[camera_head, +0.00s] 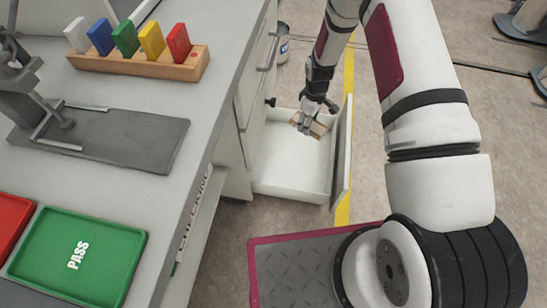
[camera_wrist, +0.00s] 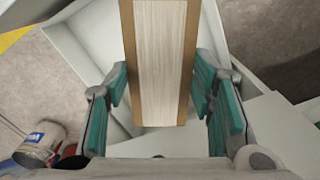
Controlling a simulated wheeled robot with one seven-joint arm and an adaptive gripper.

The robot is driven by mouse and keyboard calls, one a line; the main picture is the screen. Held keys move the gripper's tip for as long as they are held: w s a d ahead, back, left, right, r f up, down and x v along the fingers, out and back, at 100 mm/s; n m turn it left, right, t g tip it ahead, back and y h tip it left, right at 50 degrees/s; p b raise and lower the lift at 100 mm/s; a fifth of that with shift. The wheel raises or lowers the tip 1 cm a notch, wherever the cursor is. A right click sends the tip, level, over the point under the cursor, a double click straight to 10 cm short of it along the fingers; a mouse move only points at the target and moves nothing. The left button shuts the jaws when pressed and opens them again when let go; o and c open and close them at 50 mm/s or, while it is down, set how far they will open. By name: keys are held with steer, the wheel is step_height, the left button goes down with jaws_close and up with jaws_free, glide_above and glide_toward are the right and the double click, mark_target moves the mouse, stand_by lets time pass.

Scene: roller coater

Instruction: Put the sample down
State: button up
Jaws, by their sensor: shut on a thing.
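The sample is a flat brown board with a pale streaked face (camera_wrist: 160,65). In the wrist view it stands between the two teal finger pads, and its far end runs out of the top of the frame. My gripper (camera_wrist: 160,97) is shut on it. In the head view my gripper (camera_head: 309,121) and the sample (camera_head: 320,129) are small and appear over the far part of an open white drawer (camera_head: 290,170). I cannot tell how high the sample is above the drawer floor. The drawer floor looks otherwise empty.
A green PASS tray (camera_head: 120,240) and a red tray (camera_head: 10,222) lie on the grey bench. Behind them are a dark plate (camera_head: 130,140) and a wooden rack (camera_head: 140,66) with coloured panels. A paint can (camera_wrist: 38,145) stands on the floor beside the cabinet.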

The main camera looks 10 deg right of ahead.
mark_target(296, 173)
steer(key=f+n+b, duration=0.1)
steer(key=f+b, duration=0.3)
steer(key=f, duration=0.6)
steer(key=a+f+n+b, duration=0.1)
steer(key=f+b, duration=0.3)
steer(key=f, duration=0.7)
steer(key=f+n+b, duration=0.3)
steer(key=f, duration=0.7)
steer(key=shift+s+a+f+b, duration=0.1)
steer(key=shift+a+f+b, duration=0.3)
steer(key=shift+f+b, duration=0.75)
steer(key=shift+f, duration=1.45)
steer(key=shift+f, duration=0.15)
steer(key=o, duration=0.9)
steer(key=shift+c, duration=0.2)
steer(key=o, duration=0.3)
steer(key=shift+o, duration=0.2)
